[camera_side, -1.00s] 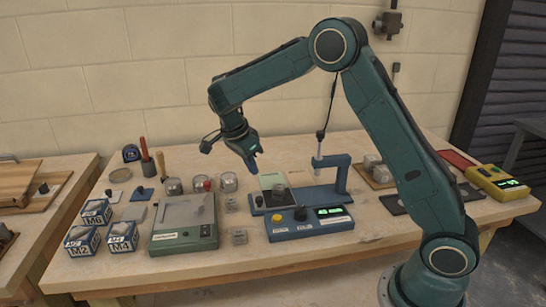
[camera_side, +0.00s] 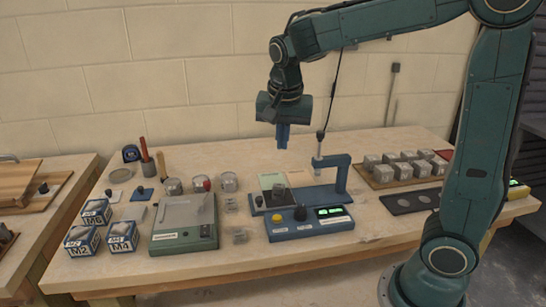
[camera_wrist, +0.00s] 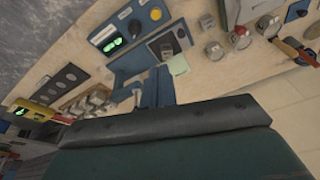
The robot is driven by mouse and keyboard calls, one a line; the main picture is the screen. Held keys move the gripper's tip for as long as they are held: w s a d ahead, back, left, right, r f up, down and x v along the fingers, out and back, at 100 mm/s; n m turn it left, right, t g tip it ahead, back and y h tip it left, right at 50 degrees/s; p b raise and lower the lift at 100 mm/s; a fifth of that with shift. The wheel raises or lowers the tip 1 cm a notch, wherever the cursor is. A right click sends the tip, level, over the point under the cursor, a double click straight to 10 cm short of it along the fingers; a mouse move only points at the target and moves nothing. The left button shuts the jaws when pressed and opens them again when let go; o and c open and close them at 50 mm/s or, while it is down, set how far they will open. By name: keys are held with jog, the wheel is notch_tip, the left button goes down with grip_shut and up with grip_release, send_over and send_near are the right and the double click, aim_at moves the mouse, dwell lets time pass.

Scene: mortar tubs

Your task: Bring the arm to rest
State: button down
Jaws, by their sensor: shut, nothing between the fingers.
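My gripper (camera_side: 283,146) hangs in the air above the back of the workbench (camera_side: 240,165), pointing down. Its blue fingers are closed together with nothing between them. It is up and slightly left of the blue stand (camera_side: 342,177) with its hanging probe, and touches nothing.
Labelled boxes (camera_side: 82,240), a green-grey device (camera_side: 184,222) and small glass jars (camera_side: 228,182) stand at left. Several grey cubes (camera_side: 408,160) sit on a wooden board at right, near a dark plate with round discs (camera_side: 410,203). The bench's back middle is clear.

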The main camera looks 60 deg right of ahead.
jog(key=s+a+n+t+y, duration=0.1)
jog(key=s+a+n+t, duration=0.1)
jog(key=s+n, duration=0.4)
jog(key=s+a+n+t+y, duration=0.1)
jog(key=s+a+n, duration=0.2)
jog(key=s, duration=0.9)
jog(key=n, duration=0.3)
jog(key=shift+s+a+r+n+t, duration=0.25)
jog(key=shift+r+n+t, duration=0.05)
jog(key=shift+r+t, duration=0.1)
